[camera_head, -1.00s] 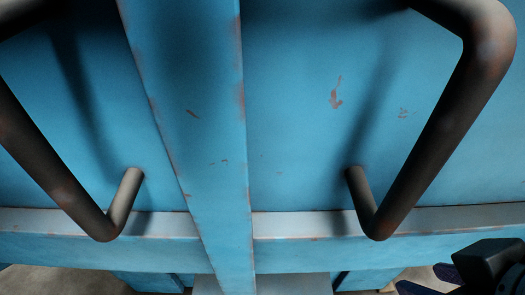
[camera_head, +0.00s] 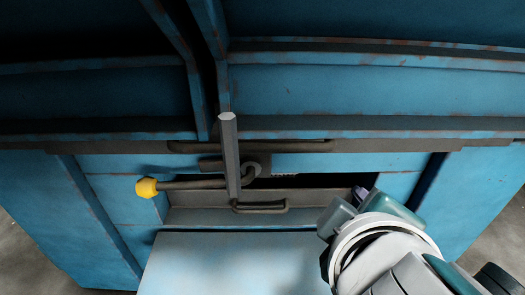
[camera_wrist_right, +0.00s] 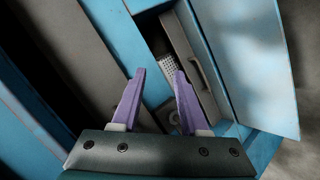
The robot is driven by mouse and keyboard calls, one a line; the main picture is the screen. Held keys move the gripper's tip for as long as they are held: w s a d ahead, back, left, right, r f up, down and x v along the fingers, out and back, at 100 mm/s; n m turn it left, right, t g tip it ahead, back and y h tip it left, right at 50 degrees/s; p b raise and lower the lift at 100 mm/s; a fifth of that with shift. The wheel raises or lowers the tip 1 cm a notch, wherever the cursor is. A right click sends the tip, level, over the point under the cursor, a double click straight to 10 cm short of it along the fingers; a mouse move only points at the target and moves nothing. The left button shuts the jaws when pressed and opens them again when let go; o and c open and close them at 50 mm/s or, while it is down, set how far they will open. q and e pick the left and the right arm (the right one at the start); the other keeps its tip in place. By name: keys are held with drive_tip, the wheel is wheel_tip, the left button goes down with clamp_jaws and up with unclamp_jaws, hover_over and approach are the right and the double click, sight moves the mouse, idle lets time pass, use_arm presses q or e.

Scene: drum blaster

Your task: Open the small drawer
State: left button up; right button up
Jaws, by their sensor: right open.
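The small drawer (camera_head: 190,215) has a grey front with a dark bar handle (camera_head: 260,208), in the middle of the blue cabinet in the head view. A dark gap shows above its front, so it stands at least partly open. In the right wrist view the drawer front (camera_wrist_right: 182,38) and handle (camera_wrist_right: 200,72) show, with a pale perforated piece (camera_wrist_right: 169,66) inside. My right gripper (camera_wrist_right: 160,74) is open with purple fingers; nothing shows between them. One fingertip lies close to the drawer opening; contact cannot be told. In the head view my right arm hides the drawer's right end.
A lever with a yellow knob (camera_head: 147,187) sticks out to the left. A pale blue panel (camera_head: 225,262) juts out below the drawer. Concrete floor (camera_head: 28,262) shows at both sides.

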sight(265, 213)
drive_tip(key=w+a+f+n+t+b, duration=0.1)
drive_tip(key=w+a+f+n+b, duration=0.1)
drive_tip(key=f+b, duration=0.4)
drive_tip(key=w+a+f+n+t+y+b, duration=0.1)
drive_tip(key=w+a+f+n+t+b, duration=0.1)
drive_tip(key=f+b, duration=0.4)
drive_tip(key=w+a+f+n+t+y+b, duration=0.1)
drive_tip(key=w+a+f+n+b, duration=0.1)
drive_tip(key=a+f+b, duration=0.3)
wheel_tip(265, 213, down, 2)
drive_tip(key=shift+w+a+f+n+t+b, duration=0.15)
drive_tip(key=shift+n+t+b, duration=0.5)
drive_tip(key=shift+b, duration=1.7)
drive_tip(key=shift+a+n+y, duration=0.2)
drive_tip(key=shift+n+y, duration=0.1)
drive_tip(key=shift+n, duration=0.15)
drive_tip(key=w+b, duration=0.2)
drive_tip(key=w, duration=0.1)
drive_tip(key=w+f+b, duration=0.1)
drive_tip(key=w+b, duration=0.1)
drive_tip(key=w, duration=0.1)
drive_tip(key=w+f+b, duration=0.1)
drive_tip(key=w+b, duration=0.2)
drive_tip(key=shift+w, duration=0.35)
drive_tip(key=shift+r, duration=0.1)
clamp_jaws()
